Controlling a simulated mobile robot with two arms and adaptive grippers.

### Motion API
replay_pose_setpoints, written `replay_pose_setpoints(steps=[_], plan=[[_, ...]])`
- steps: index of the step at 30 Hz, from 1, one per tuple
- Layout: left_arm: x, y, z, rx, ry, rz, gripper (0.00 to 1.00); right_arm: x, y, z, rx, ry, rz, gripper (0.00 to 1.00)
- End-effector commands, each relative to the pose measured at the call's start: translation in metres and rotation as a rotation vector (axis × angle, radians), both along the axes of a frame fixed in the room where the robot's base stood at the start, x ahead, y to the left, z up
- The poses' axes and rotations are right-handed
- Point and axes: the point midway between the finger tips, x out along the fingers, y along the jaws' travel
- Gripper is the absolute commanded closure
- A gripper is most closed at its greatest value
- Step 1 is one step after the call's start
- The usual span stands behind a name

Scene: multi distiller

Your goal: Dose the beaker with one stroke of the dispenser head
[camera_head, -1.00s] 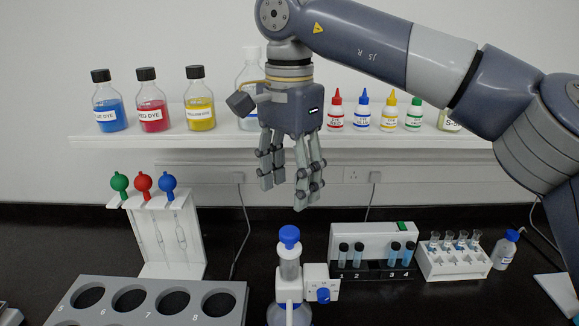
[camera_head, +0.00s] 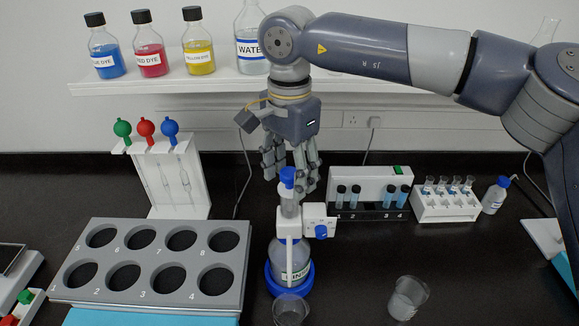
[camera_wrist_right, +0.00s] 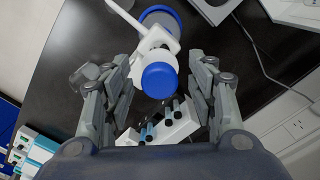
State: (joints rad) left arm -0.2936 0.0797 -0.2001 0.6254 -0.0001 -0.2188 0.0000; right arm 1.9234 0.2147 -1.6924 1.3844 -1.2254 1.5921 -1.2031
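The dispenser bottle (camera_head: 292,262) stands upright in a blue ring on the black bench, with a white body and a blue-capped head (camera_head: 287,176) on top. My right gripper (camera_head: 290,178) points down at the head, fingers apart. In the right wrist view the blue cap (camera_wrist_right: 159,80) shows between the open fingers (camera_wrist_right: 160,72), with gaps on both sides. A clear glass beaker (camera_head: 290,310) stands just in front of the dispenser, partly cut off by the picture edge. Another beaker (camera_head: 408,298) stands to the right. My left gripper is out of view.
A grey rack with numbered holes (camera_head: 153,262) is to the left, with a pipette stand (camera_head: 183,185) behind it. A white block with vials (camera_head: 365,190) and a tube rack (camera_head: 445,203) are at the back right. A shelf (camera_head: 210,82) holds bottles above.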

Motion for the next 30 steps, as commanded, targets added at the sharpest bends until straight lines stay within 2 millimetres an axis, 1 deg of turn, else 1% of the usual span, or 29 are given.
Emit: replay_pose_setpoints(steps=[1, 2, 3, 5, 6, 16, 30], plan=[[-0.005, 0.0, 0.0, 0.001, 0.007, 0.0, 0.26, 0.0, 0.0, 0.0, 0.0, 0.0, 0.0, 0.57], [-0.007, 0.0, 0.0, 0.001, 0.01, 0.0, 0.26, 0.0, 0.0, 0.0, 0.0, 0.0, 0.0, 0.63], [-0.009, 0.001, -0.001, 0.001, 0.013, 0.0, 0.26, 0.0, 0.0, 0.0, 0.0, 0.0, 0.0, 0.72], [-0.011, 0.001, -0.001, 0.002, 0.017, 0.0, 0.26, 0.0, 0.0, 0.0, 0.0, 0.0, 0.0, 0.86], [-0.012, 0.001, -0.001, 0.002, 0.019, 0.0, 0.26, 0.0, 0.0, 0.0, 0.0, 0.0, 0.0, 0.95], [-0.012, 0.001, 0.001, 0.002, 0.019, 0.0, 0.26, 0.0, 0.0, 0.002, 0.001, 0.001, 0.001, 0.96], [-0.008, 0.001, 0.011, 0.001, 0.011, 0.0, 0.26, 0.0, 0.001, 0.017, 0.001, 0.001, 0.001, 0.96]])
